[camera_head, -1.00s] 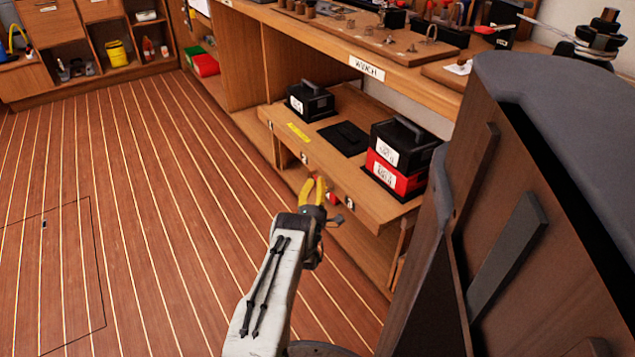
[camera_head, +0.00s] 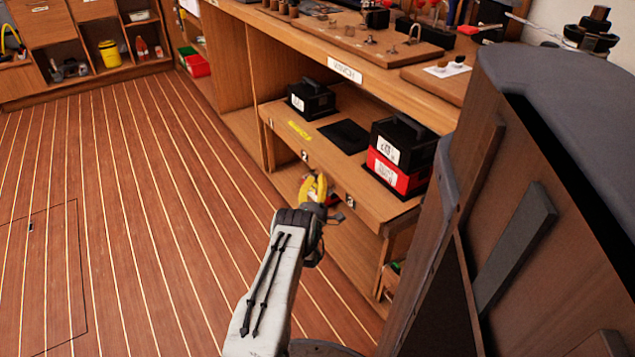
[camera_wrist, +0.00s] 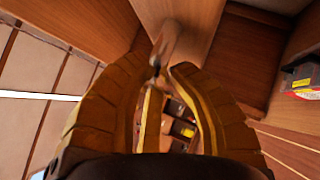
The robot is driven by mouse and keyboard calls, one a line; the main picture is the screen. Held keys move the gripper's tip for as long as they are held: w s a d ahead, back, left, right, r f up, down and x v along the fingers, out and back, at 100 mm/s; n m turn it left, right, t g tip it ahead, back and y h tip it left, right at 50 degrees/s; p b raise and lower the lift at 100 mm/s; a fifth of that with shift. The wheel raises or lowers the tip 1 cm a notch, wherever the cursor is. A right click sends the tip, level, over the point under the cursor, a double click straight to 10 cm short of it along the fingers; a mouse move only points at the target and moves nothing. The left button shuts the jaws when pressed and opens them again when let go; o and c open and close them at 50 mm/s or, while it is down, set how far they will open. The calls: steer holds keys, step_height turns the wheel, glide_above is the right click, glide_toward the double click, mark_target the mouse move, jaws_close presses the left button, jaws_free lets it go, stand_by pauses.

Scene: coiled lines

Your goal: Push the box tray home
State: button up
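The box tray (camera_head: 285,140) is a wooden pull-out shelf under the workbench, with number labels on its front edge. A black box (camera_head: 311,101) stands at its far end. A black box (camera_head: 398,143) sits on a red box (camera_head: 397,174) at its near end. A flat black pad (camera_head: 345,137) lies between them. My gripper (camera_head: 315,188), with yellow fingers, is low at the tray's front, near the middle; contact cannot be told. In the wrist view the fingertips (camera_wrist: 165,68) are a small gap apart, before a blurred grey part and a wooden board. Nothing is seen held.
The bench top (camera_head: 275,30) above carries tools and fittings, with a white label (camera_head: 345,71) on its edge. A dark wooden cabinet (camera_head: 535,200) stands close on the right. Shelves with a yellow bucket (camera_head: 109,53) are at the back left. The floor on the left is clear.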

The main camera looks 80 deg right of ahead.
steer(key=shift+o, duration=1.3)
steer(key=shift+s, duration=0.2)
steer(key=shift+a+f, duration=0.1)
steer(key=shift+f, duration=0.1)
steer(key=v, duration=0.7)
steer(key=shift+a+r, duration=0.1)
steer(key=shift+r, duration=0.05)
